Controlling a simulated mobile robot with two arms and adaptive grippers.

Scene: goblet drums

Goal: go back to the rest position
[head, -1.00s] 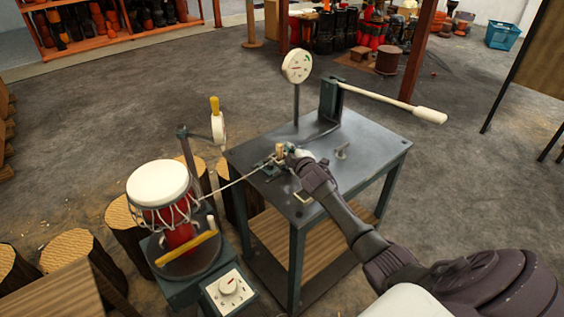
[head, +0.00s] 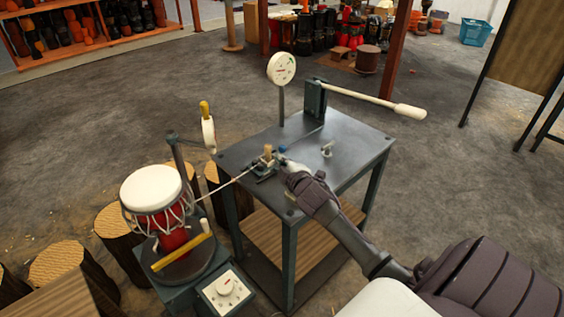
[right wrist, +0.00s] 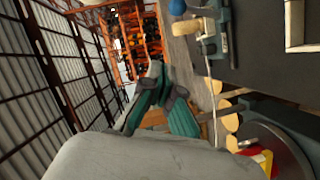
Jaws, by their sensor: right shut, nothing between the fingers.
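My right gripper (head: 283,164) is in the head view, above the grey metal table (head: 350,140), just right of and nearer than a small clamp with a wooden block (head: 268,153) and a blue knob (head: 282,148). Its fingers are shut and empty. In the right wrist view the green-grey fingers (right wrist: 158,72) are together, and the blue knob (right wrist: 177,7) is above them, apart from them in the picture. A taut cord (head: 228,183) runs from the clamp to the white-headed red drum (head: 153,188). My left gripper is not in view.
A round gauge (head: 281,68) and a lever with a long white handle (head: 375,101) stand on the table. A dial box (head: 226,290) sits by the drum stand. Wooden stumps (head: 120,232) stand at the left. The floor at the right is open.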

